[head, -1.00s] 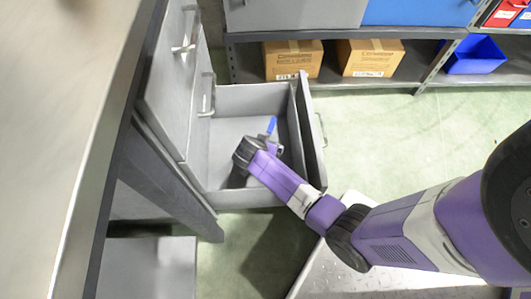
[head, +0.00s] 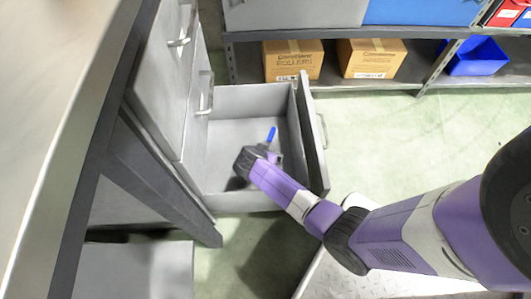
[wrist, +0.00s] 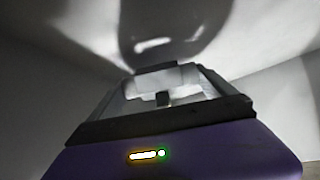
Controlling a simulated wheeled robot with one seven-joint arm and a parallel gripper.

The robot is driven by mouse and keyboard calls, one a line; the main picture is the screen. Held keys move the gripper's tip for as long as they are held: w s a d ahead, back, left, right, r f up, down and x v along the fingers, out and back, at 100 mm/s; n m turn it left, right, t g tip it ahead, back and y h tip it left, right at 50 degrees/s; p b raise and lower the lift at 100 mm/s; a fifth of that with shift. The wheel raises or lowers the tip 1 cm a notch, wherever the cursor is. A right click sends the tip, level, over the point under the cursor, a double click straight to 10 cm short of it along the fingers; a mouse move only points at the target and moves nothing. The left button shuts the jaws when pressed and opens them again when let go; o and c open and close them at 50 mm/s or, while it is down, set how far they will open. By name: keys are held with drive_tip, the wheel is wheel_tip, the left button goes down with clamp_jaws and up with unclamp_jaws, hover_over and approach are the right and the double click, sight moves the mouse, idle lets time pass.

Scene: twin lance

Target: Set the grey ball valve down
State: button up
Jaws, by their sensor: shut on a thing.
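The grey ball valve shows mainly by its blue handle (head: 271,134), which sticks up beside my wrist in the head view. Most of its grey body is hidden by my wrist. My gripper (head: 270,156) is shut on the valve, inside the open grey drawer (head: 230,129). In the wrist view my gripper (wrist: 162,98) points into a pale grey space, with a dark, blurred rounded shape ahead of it. I cannot tell whether the valve touches the drawer floor.
The drawer's front panel (head: 310,135) stands to the right of my wrist. A grey bench top (head: 55,120) lies at left. Cardboard boxes (head: 373,59) and a blue bin (head: 476,57) sit on a low shelf at the back. Green floor is clear at right.

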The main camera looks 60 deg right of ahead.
drive_tip(key=shift+f, duration=0.25)
drive_tip(key=o, duration=1.5)
drive_tip(key=shift+r, duration=0.1)
drive_tip(key=shift+r+p, duration=0.4)
drive_tip(key=shift+r, duration=0.05)
drive_tip(key=p+v, duration=0.6)
drive_tip(key=v, duration=0.6)
drive_tip(key=shift+r, duration=0.1)
drive_tip(key=shift+s, duration=0.1)
